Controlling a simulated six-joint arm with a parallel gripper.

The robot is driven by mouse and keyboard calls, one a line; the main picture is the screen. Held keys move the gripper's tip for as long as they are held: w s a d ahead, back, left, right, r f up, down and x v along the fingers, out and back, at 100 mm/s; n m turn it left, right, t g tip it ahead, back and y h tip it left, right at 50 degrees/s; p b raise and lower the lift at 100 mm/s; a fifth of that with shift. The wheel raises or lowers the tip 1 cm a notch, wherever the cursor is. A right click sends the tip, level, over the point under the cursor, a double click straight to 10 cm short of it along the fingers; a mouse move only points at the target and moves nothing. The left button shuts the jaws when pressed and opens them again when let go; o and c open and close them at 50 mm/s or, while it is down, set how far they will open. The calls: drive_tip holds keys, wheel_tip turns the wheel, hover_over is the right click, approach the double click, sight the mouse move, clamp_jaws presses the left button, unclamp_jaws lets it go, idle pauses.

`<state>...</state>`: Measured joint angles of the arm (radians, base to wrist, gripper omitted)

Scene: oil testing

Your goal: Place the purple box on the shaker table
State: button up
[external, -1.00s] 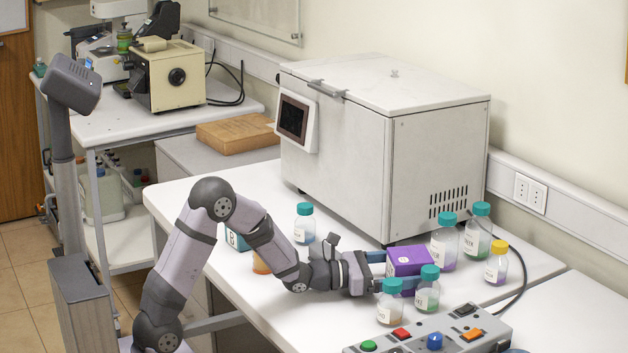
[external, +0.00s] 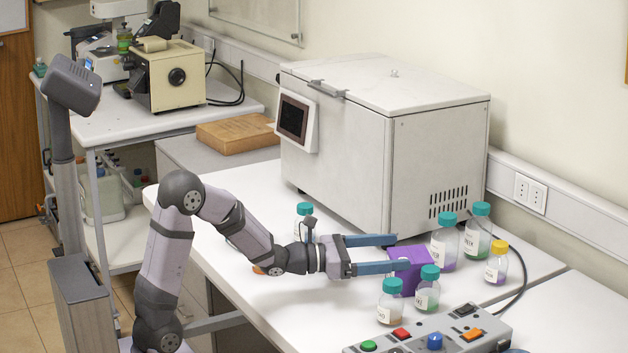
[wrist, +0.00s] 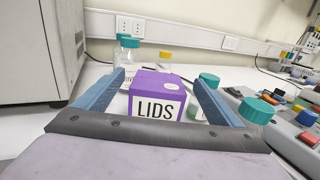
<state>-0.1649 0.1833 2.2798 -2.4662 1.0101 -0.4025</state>
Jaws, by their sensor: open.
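The purple box (external: 412,256), labelled LIDS, sits on the white table among several bottles. In the wrist view the purple box (wrist: 157,104) shows straight ahead, between the two blue fingers. My gripper (external: 400,253) is open and empty. In the external view its fingers point right, with their tips at the box's left side, and the near finger covers part of the box. I cannot tell whether a finger touches it. I cannot pick out the shaker table with certainty in either view.
Bottles with teal lids (external: 427,296) and a yellow-lidded bottle (external: 496,265) stand close around the box. A control panel (external: 430,338) with coloured buttons is in front. A large grey-white cabinet machine (external: 440,165) stands behind. A cream machine (external: 160,85) is on the far left bench.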

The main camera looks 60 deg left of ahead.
drive_tip(key=shift+r, duration=1.4)
drive_tip(key=s+d+r+m+g+h+p, duration=0.1)
drive_tip(key=s+d+m+g+p, duration=0.1)
drive_tip(key=s+d+p, duration=0.1)
drive_tip(key=s+d+r+m+g+h+p, duration=0.2)
drive_tip(key=s+d+m+p, duration=0.1)
drive_tip(key=d, duration=0.1)
drive_tip(key=s+d+r+m+g+h+p, duration=0.1)
drive_tip(key=s+d+m+g+h+p, duration=0.1)
drive_tip(key=d+p, duration=0.1)
drive_tip(key=shift+s+d+r+m, duration=0.3)
drive_tip(key=shift+s+d, duration=0.05)
drive_tip(key=shift+s, duration=0.05)
drive_tip(key=s+a+f+m+g+y+p, duration=0.1)
drive_tip(key=s+a+m+g+y+p, duration=0.15)
drive_tip(key=s+m+g+p, duration=0.45)
drive_tip(key=s+a+m+g+y+p, duration=0.1)
drive_tip(key=s+m+g+y+p, duration=0.2)
drive_tip(key=s+m+p, duration=0.75)
drive_tip(key=s+a+r+m+y+p, duration=0.2)
drive_tip(key=a+m+y+p, duration=0.1)
drive_tip(key=a, duration=0.3)
drive_tip(key=s+a+r+m+y+p, duration=0.2)
drive_tip(key=s+a+m+y+p, duration=0.1)
drive_tip(key=a+p, duration=0.1)
drive_tip(key=shift+a+r+g, duration=0.25)
drive_tip(key=shift+a+g, duration=0.05)
drive_tip(key=shift+a, duration=0.6)
